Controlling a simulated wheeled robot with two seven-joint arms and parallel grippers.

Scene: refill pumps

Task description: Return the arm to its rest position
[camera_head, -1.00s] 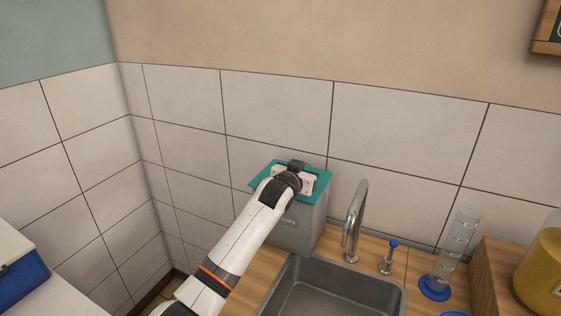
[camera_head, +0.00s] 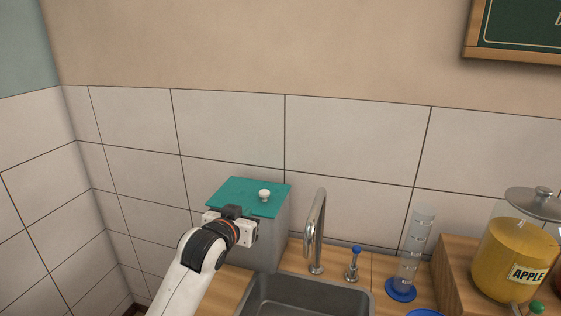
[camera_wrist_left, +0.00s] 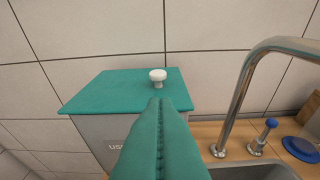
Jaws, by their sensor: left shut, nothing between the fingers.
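My left arm comes in from the lower left in the head view. Its gripper (camera_head: 233,224) is in front of a grey box (camera_head: 271,243) with a flat teal lid (camera_head: 238,192) and a white knob (camera_head: 264,194). In the left wrist view the two teal fingers (camera_wrist_left: 160,103) are pressed together with nothing between them. Their tips overlap the near part of the lid (camera_wrist_left: 112,88) in that picture, just short of the knob (camera_wrist_left: 158,74). The knob stands free. My right gripper is not in view.
A steel faucet (camera_head: 316,232) and a grey sink (camera_head: 303,297) are right of the box. A blue-topped tap (camera_head: 353,263), a clear graduated cylinder (camera_head: 413,246) and a yellow-filled jar (camera_head: 506,262) stand farther right. The tiled wall (camera_head: 230,127) is close behind.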

